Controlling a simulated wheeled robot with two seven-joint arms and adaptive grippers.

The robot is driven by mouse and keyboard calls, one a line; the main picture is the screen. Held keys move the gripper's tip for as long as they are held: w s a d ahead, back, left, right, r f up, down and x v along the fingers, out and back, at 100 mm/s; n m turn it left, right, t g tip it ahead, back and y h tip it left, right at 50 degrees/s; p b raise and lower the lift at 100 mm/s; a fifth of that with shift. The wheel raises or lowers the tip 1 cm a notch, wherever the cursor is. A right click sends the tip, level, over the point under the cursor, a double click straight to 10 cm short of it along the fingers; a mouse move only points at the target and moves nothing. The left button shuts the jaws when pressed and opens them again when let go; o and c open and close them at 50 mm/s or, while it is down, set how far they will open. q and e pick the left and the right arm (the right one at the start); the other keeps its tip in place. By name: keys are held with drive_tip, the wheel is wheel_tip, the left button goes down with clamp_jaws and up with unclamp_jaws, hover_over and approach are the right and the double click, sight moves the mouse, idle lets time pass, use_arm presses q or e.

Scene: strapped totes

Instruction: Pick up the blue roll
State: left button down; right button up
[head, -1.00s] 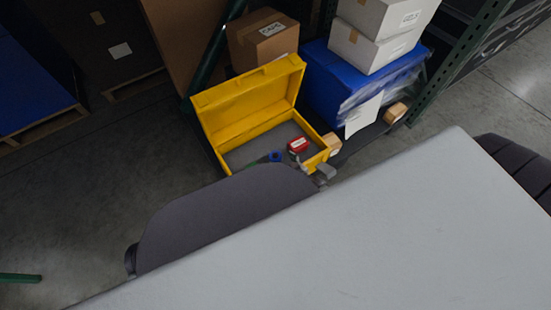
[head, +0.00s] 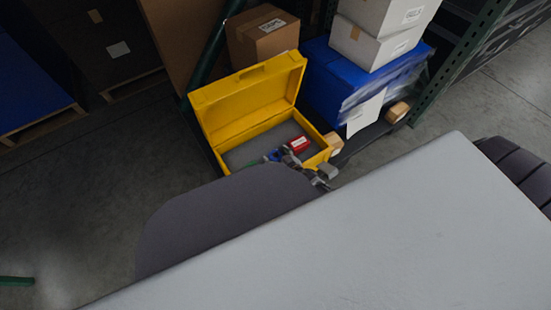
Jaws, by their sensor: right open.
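The blue roll (head: 273,155) lies on the grey floor of the open yellow tote (head: 203,133), near its front wall. It is small in view and partly hidden by my right gripper and arm. My right gripper (head: 288,156) is open, with its fingers reaching over the tote's front wall just right of the roll. I cannot tell whether they touch it. My left gripper is out of view.
A red box (head: 298,143) with a white label sits in the tote, right beside the gripper. The yellow lid stands open at the back. A brown carton (head: 262,42) and a blue wrapped load (head: 325,75) under white boxes (head: 372,48) stand behind.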

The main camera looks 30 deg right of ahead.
sight(277, 157)
idle(0.3)
drive_tip(key=c, duration=1.1)
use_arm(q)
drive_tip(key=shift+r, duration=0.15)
use_arm(e)
drive_tip(key=shift+r, duration=0.2)
